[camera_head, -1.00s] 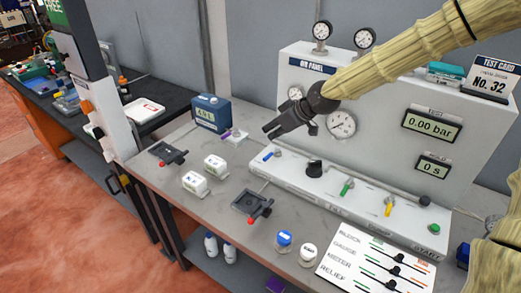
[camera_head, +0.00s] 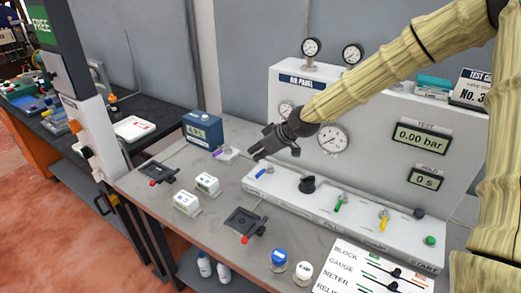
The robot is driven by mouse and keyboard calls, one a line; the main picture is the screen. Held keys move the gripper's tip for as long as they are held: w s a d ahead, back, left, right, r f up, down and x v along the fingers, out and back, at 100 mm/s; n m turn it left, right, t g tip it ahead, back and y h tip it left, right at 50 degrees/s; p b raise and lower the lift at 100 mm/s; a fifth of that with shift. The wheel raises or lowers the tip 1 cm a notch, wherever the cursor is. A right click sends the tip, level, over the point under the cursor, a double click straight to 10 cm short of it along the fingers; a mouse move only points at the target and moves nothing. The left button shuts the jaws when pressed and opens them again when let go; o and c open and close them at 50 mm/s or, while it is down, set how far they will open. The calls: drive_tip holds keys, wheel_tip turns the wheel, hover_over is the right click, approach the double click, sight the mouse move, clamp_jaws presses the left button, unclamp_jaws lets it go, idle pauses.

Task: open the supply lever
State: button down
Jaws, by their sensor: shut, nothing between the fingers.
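The white air panel (camera_head: 355,172) stands at the back of the bench. Its front ledge carries a blue lever (camera_head: 264,172) at the left end, a black knob (camera_head: 307,184), a green lever (camera_head: 338,203) and a yellow lever (camera_head: 383,222). I cannot read which one is marked supply. My gripper (camera_head: 256,152) is shut and empty. It points down-left, just above the blue lever in the picture, and appears apart from it. The test display (camera_head: 420,137) reads 0.00 bar.
A blue box (camera_head: 203,128) and a small white block with a purple part (camera_head: 227,153) stand left of the panel. White boxes (camera_head: 186,202), black fixtures with red knobs (camera_head: 245,221) and two capped jars (camera_head: 279,258) occupy the grey bench (camera_head: 215,235).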

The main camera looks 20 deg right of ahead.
sight(264, 170)
drive_tip(key=p+x, duration=0.2)
drive_tip(key=x, duration=0.4)
drive_tip(key=shift+w+a+f, duration=0.1)
drive_tip(key=shift+w+f, duration=0.1)
drive_tip(key=shift+f, duration=0.05)
drive_tip(key=shift+s+d+p, duration=0.25)
drive_tip(key=shift+p, duration=0.2)
drive_tip(key=shift+s+d+f+p, duration=0.1)
drive_tip(key=shift+s+d+p, duration=0.25)
drive_tip(key=shift+s, duration=0.2)
drive_tip(key=shift+s+d+f+p, duration=0.15)
drive_tip(key=shift+s+d+p, duration=0.05)
drive_tip(key=shift+s+d, duration=0.3)
drive_tip(key=shift+s+f, duration=0.15)
drive_tip(key=shift+f, duration=0.1)
